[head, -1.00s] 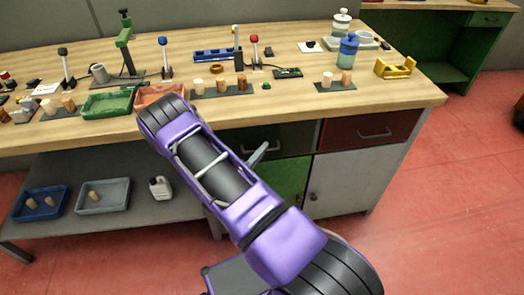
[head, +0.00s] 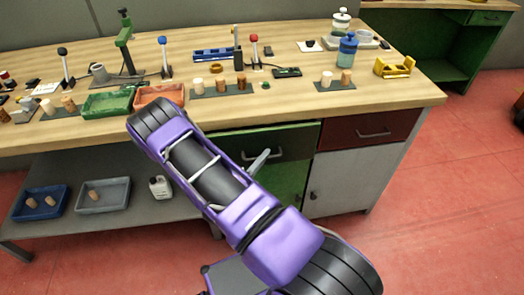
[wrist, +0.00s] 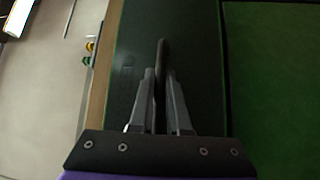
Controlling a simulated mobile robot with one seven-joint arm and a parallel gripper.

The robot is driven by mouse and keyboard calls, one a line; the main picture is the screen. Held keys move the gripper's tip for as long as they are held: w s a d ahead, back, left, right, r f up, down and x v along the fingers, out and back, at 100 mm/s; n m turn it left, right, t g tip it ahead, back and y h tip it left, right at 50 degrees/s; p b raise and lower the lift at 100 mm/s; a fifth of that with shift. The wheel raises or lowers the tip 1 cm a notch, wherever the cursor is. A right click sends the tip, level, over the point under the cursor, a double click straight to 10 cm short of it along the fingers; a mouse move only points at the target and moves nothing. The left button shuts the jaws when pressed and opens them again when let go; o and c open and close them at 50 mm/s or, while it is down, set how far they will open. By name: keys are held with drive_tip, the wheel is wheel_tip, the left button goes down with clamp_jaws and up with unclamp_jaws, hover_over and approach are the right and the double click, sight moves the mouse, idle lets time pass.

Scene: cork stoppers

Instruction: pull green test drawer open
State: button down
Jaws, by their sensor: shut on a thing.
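The green test drawer (head: 295,140) is under the front edge of the workbench, left of a dark red drawer. Its dark green front stands slightly out from the bench, and a thin brighter green edge shows along its top. My gripper (head: 264,155) is at this front, and my arm hides the left part of it. In the wrist view the dark green drawer front (wrist: 200,60) fills the middle. There my gripper (wrist: 161,82) is shut on the dark bar handle (wrist: 162,50), one finger on each side of it.
The dark red drawer (head: 368,130) is closed, above a grey cabinet door (head: 345,180). A green door (head: 288,182) is below the green drawer. The wooden benchtop (head: 300,103) holds trays, corks and bottles. The red floor (head: 440,190) is clear at the right.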

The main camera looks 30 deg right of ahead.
drive_tip(key=s+a, duration=0.3)
drive_tip(key=s, duration=0.7)
drive_tip(key=s+a, duration=0.3)
drive_tip(key=s, duration=0.8)
drive_tip(key=shift+s, duration=0.2)
drive_tip(key=c, duration=0.9)
unclamp_jaws()
drive_tip(key=shift+a, duration=0.2)
drive_tip(key=v, duration=1.7)
drive_tip(key=shift+s, duration=0.15)
